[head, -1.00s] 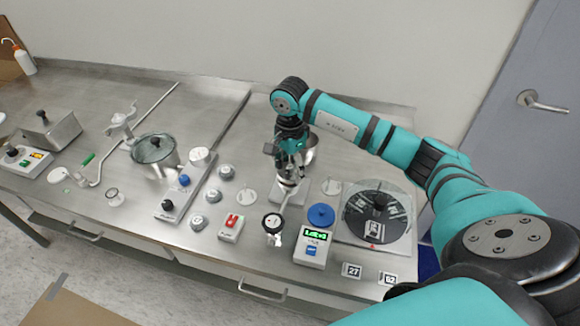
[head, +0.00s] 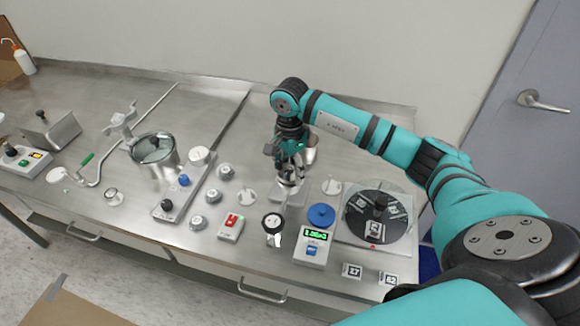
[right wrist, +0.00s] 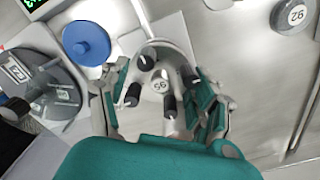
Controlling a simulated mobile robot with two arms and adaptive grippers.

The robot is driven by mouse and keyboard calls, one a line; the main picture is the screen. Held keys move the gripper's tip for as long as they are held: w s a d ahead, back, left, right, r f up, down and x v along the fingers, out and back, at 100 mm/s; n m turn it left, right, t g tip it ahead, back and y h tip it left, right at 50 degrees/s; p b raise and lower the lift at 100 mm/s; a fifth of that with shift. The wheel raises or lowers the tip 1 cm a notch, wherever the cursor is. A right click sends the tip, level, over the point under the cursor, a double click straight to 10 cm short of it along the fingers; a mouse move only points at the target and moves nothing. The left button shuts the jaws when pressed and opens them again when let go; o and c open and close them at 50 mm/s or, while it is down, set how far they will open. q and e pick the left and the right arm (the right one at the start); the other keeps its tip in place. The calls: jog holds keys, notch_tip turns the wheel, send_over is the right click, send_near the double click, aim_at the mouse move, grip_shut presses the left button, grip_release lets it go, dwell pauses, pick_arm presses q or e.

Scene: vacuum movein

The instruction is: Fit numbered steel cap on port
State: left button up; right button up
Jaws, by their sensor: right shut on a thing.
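My right gripper (head: 289,182) is low over the bench in the head view. The gripper is shut on this cap. Black knobs (right wrist: 145,62) surround the cap on a rounded metal fitting, apparently the port. The wrist view does not show whether the cap is seated. In the head view the arm and fingers hide the cap and most of the fitting. My left gripper is out of view.
Several numbered steel caps (head: 226,172) stand left of the gripper. A gauge (head: 273,222) and red switch box (head: 231,227) are in front. A lidded steel pot (head: 168,165) stands further left.

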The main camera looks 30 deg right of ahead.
jog(key=shift+f+b, duration=0.3)
dwell(0.5)
jog(key=o, duration=1.3)
jog(key=shift+r, duration=0.1)
notch_tip(320, 180, up, 12)
jog(key=shift+f, duration=0.1)
